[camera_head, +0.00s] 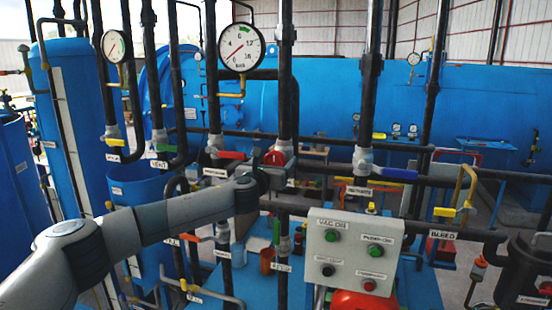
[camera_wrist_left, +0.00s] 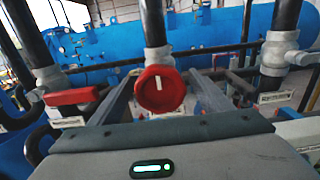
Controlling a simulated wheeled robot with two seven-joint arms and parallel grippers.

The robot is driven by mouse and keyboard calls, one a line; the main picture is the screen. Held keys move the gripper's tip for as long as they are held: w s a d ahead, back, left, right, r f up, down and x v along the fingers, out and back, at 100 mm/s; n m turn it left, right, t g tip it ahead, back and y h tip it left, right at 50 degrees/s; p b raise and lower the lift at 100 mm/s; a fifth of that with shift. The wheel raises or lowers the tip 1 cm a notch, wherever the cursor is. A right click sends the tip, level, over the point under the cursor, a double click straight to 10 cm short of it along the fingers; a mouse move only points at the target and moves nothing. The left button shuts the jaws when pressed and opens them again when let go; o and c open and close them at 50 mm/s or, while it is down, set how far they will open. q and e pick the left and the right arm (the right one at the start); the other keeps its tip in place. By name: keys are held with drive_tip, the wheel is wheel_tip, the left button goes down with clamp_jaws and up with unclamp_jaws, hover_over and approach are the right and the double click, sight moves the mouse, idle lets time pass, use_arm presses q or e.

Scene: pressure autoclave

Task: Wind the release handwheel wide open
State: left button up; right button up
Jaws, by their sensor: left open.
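The red release handwheel (camera_head: 275,157) sits on a valve on a dark vertical pipe, left of centre in the head view; my gripper hides part of it. In the left wrist view the round red wheel (camera_wrist_left: 160,90) faces me, with a white mark standing near vertical on its face. My left gripper (camera_head: 277,176) is open in front of the valve. In the wrist view its two fingers (camera_wrist_left: 162,98) stand one on each side of the wheel, with gaps visible; I cannot tell how deep the wheel sits between them. My right gripper is out of view.
A red lever (camera_wrist_left: 72,96) is on the pipe to the left, and a blue lever (camera_head: 396,174) on the pipe to the right. A large pressure gauge (camera_head: 241,47) hangs above. A control box (camera_head: 353,252) stands below right. Dark pipes crowd both sides.

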use_arm(q)
drive_tip(key=shift+w, duration=0.15)
drive_tip(key=shift+c, duration=0.2)
drive_tip(key=c, duration=1)
